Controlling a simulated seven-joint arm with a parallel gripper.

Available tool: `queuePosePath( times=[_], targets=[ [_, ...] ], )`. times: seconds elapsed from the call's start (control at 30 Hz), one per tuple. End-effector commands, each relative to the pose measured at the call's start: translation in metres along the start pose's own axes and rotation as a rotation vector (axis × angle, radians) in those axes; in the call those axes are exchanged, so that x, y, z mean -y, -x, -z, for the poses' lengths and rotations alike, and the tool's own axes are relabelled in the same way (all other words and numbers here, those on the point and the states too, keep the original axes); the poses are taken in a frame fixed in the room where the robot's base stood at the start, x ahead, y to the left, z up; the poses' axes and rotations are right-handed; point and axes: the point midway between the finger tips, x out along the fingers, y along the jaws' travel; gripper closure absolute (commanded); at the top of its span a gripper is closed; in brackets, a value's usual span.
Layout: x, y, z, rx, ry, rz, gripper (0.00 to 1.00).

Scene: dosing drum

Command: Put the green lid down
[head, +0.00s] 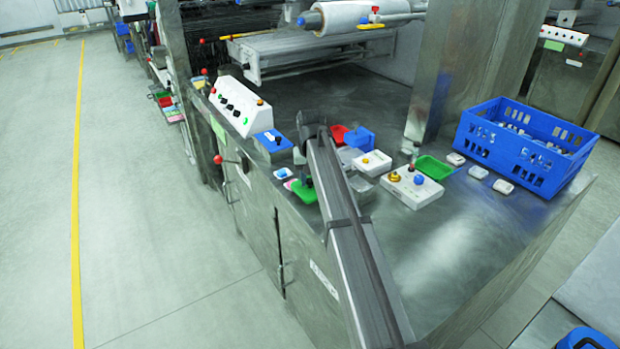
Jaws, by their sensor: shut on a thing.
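The green lid (301,192) is near the front left edge of the metal worktop. My gripper (301,170) is directly over it and shut on it, with the arm reaching in from the lower right. The arm hides part of the lid and what lies just right of it. I cannot tell whether the lid touches the worktop.
A small white-blue item (283,173) lies left of the lid, and a blue box (272,141) is behind it. A white button box (411,188), a green tray (434,169) and a blue crate (525,147) stand to the right. The front right worktop (440,260) is clear.

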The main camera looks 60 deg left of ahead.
Motion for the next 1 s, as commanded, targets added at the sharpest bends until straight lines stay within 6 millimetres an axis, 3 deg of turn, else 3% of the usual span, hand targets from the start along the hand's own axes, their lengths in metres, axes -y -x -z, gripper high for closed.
queuePosePath(
  times=[0.17,0.2,0.47,0.77,1.0],
  targets=[
    [0.000,-0.003,0.000,0.000,0.000,0.000,0.99],
    [0.000,-0.003,0.000,0.000,0.000,0.000,0.69],
    [0.000,-0.003,0.000,0.000,0.000,0.000,0.44],
    [0.000,0.000,0.000,0.000,0.000,0.000,0.44],
    [0.000,0.029,0.001,-0.002,0.000,0.000,0.44]
  ],
)
